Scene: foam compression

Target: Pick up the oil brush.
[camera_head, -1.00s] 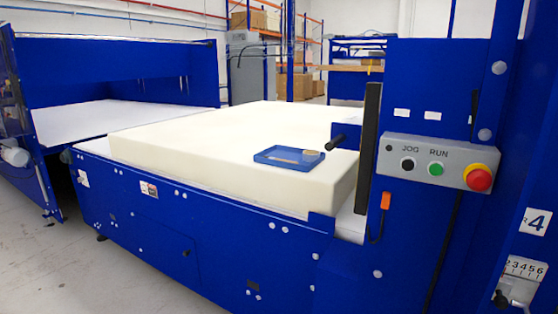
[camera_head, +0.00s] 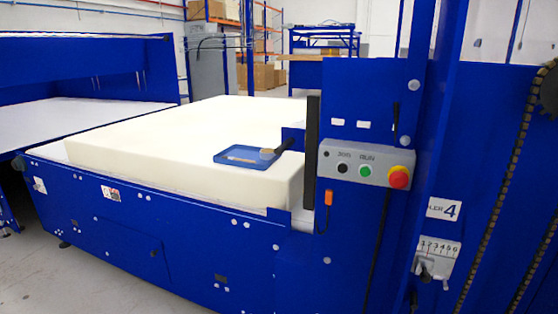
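A small blue tray (camera_head: 228,157) lies on top of the large cream foam block (camera_head: 150,135), near its right front corner. In the tray is a slim tan item (camera_head: 241,160), which looks like the handle of the oil brush. A small round tan item (camera_head: 267,154) is at the tray's right side; I cannot tell whether it is part of the brush or a separate thing. Neither of my grippers is in view.
The foam block rests on a blue machine bed (camera_head: 150,220). A grey control box (camera_head: 352,167) with black, green and red buttons is on the blue upright, right of the tray. A black-ended bar (camera_head: 285,144) sticks out near the tray. Grey floor (camera_head: 50,270) is open at lower left.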

